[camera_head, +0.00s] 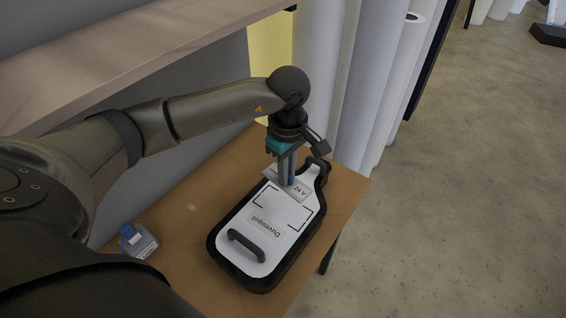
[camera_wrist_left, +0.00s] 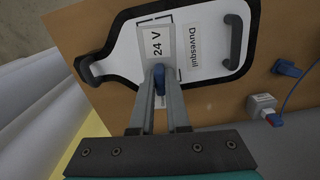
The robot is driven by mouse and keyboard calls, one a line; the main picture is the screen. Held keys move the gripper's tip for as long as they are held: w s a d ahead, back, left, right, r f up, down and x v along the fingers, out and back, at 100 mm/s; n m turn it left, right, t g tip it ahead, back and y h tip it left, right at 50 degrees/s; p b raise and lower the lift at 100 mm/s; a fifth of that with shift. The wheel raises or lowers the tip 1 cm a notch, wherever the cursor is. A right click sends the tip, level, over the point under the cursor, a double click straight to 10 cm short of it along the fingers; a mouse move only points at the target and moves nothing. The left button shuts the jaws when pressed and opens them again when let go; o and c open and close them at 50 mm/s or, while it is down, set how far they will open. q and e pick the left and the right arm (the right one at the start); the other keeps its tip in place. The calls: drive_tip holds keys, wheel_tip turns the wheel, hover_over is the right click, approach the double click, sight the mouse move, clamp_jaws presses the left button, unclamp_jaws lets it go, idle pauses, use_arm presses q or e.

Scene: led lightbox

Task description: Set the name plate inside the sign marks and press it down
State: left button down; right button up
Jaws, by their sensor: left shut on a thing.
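My left gripper (camera_head: 287,182) is shut on a small blue grip (camera_wrist_left: 159,84) at a pale plate reading "24 V" (camera_head: 301,190). Black corner marks (camera_head: 295,227) show on the panel. A pale rectangle reading "Duvesquil" (camera_head: 264,222) lies by the marks; whether it is loose or fixed is unclear. The fingers and plate hide part of the panel. My right gripper is not in view.
A dark bar handle (camera_head: 246,245) rises from the panel's wide end. The panel lies on a brown table (camera_head: 190,212). A pale box with a blue part (camera_head: 139,241) stands left; a wooden shelf (camera_head: 140,45) and white rolls (camera_head: 345,80) are behind.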

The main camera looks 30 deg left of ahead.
use_arm(q)
drive_tip(key=shift+a+f+n, duration=0.35)
drive_tip(key=shift+a+n, duration=0.2)
drive_tip(key=shift+n, duration=0.15)
drive_tip(key=b, duration=0.7)
hover_over(283, 208)
wheel_tip(283, 208, down, 8)
drive_tip(key=shift+w+r, duration=0.1)
drive_tip(key=shift+f+b, duration=1.15)
drive_tip(key=shift+b, duration=0.25)
idle(0.4)
drive_tip(key=c, duration=0.8)
unclamp_jaws()
